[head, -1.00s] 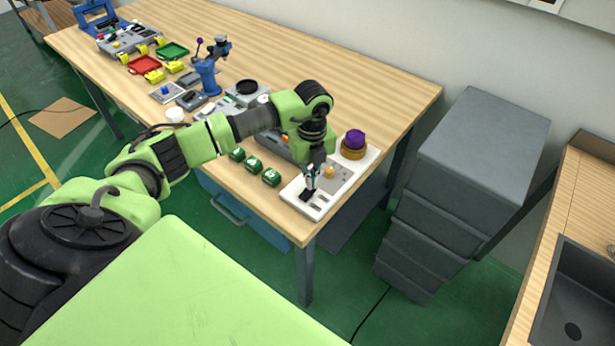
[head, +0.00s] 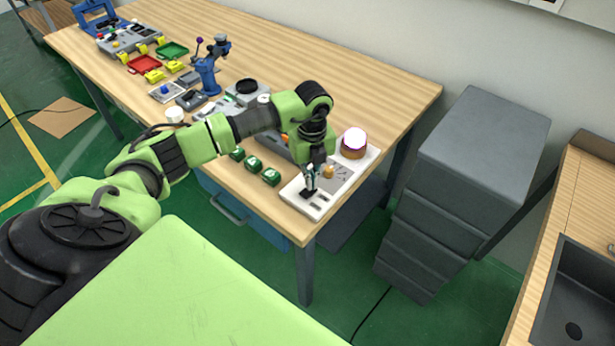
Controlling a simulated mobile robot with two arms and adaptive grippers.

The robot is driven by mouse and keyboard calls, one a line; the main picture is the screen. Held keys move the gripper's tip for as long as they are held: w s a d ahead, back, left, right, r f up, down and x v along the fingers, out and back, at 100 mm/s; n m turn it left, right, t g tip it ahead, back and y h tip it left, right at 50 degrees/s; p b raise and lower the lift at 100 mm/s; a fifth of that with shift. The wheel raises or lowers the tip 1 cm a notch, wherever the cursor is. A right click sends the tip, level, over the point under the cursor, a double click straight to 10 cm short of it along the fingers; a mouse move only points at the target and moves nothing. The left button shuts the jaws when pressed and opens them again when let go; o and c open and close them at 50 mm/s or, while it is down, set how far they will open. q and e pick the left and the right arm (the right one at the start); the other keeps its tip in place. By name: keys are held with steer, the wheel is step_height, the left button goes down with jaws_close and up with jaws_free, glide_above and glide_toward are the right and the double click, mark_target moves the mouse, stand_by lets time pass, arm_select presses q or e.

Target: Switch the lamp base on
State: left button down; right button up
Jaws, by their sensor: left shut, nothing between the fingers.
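The lamp base (head: 326,202) is a pale panel near the table's front right corner, with dark slots and a small orange knob (head: 328,171). At its back right a round lamp (head: 354,140) on a brown ring glows bright white with a purple edge. My left gripper (head: 309,193) points down over the front left part of the panel, shut and empty. Its fingertips are at or just above the panel's surface; I cannot tell whether they touch. They hide part of the panel beneath. My right gripper is not in view.
Several green blocks (head: 271,177) stand left of the panel along the table's front edge. A blue stand (head: 208,75), red tray (head: 144,64) and green tray (head: 172,50) are farther left. The wooden table (head: 340,75) is bare at the back. A grey drawer cabinet (head: 483,140) stands right.

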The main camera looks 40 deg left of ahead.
arm_select(q)
steer(key=shift+r+p, duration=2.05)
steer(key=shift+r, duration=1.2)
steer(key=shift+f, duration=0.1)
